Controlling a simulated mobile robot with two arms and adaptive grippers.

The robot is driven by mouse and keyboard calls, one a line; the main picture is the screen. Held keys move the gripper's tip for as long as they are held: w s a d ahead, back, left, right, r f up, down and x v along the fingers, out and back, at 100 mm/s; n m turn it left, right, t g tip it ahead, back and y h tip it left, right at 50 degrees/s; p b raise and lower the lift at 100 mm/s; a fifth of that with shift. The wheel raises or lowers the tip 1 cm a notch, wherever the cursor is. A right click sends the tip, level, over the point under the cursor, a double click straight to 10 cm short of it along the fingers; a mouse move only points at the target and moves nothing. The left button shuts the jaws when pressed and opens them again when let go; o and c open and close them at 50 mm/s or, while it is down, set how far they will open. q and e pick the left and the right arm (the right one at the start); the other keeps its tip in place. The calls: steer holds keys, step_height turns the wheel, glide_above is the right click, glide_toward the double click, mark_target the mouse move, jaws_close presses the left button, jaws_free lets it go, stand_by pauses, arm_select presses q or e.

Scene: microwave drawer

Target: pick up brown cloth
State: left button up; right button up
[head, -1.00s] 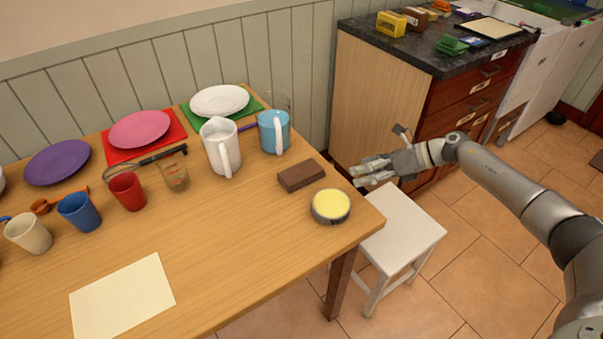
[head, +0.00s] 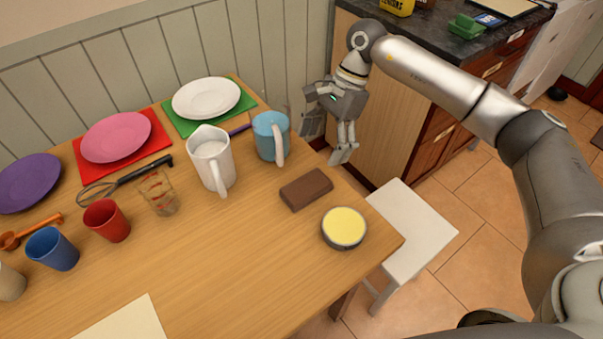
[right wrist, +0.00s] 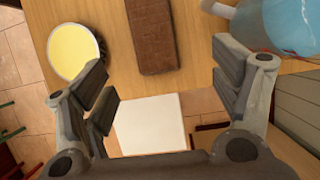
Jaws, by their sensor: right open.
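The brown cloth (head: 306,189) is a folded, dark brown block lying flat on the wooden table near its right end. It also shows in the right wrist view (right wrist: 153,35), at the top middle beyond the fingers. My right gripper (head: 328,145) is open and empty, fingers pointing down. It is beyond the table's back right edge, up and to the right of the cloth in the head view, and apart from it. My left gripper is not in view.
A round tin with a yellow top (head: 344,227) stands beside the cloth. A blue mug (head: 271,137) and a white pitcher (head: 211,160) stand to its left. A white stool (head: 408,225) is by the table's right end. A wooden cabinet (head: 378,120) stands behind my gripper.

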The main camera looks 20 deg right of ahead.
mark_target(307, 184)
steer(key=x, duration=0.2)
steer(key=s+x, duration=0.1)
steer(key=x, duration=0.1)
steer(key=shift+a+f, duration=0.25)
steer(key=shift+f, duration=0.15)
steer(key=p+x, duration=0.1)
steer(key=x, duration=0.4)
steer(key=shift+s+a+p, duration=0.1)
steer(key=shift+s+p, duration=0.1)
steer(key=shift+p, duration=0.2)
steer(key=shift+c, duration=2.6)
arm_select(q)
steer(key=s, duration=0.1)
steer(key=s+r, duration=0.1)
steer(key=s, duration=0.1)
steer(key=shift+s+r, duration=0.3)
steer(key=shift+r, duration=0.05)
arm_select(e)
steer(key=c, duration=0.5)
